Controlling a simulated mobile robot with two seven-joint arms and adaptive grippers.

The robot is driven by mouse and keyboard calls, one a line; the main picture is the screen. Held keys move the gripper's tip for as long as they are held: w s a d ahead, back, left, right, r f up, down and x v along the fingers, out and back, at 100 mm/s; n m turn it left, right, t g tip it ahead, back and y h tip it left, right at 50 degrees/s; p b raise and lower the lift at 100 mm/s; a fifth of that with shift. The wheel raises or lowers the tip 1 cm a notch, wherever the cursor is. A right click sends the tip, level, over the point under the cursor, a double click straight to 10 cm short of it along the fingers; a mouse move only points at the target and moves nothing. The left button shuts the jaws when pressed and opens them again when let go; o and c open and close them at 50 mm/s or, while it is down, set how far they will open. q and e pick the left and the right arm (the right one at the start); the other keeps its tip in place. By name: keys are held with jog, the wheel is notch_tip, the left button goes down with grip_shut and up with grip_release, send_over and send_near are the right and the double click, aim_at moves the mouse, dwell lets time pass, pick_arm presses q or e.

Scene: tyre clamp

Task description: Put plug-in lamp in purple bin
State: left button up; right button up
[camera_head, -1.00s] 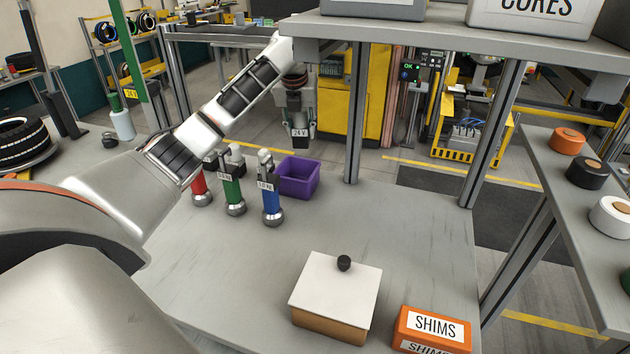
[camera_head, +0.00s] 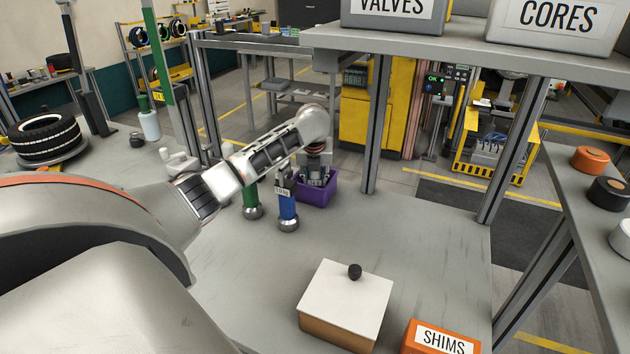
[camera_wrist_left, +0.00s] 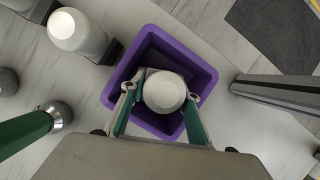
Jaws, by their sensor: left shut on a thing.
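My left gripper (camera_head: 315,172) is shut on the plug-in lamp, whose round white top shows between the fingers in the left wrist view (camera_wrist_left: 165,92). The purple bin (camera_head: 318,199) stands at the back of the grey table. In the head view the gripper and lamp are at the bin's opening, with their lower part hidden by its front wall. In the left wrist view the lamp lies within the outline of the bin's rim (camera_wrist_left: 203,68). I cannot tell whether the lamp touches the bin's floor. My right gripper is in neither view.
Green (camera_head: 251,198) and blue (camera_head: 288,206) handled tools stand left of the bin. A shelf post (camera_head: 376,130) rises to its right. A white-lidded box (camera_head: 345,300) and an orange SHIMS box (camera_head: 440,338) are at the front. The table's middle is clear.

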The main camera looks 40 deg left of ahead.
pick_arm(q)
jog(key=shift+f, duration=0.25)
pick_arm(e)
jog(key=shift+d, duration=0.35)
pick_arm(q)
jog(key=shift+f, duration=0.1)
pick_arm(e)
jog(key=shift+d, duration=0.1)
pick_arm(q)
jog(key=o, duration=1)
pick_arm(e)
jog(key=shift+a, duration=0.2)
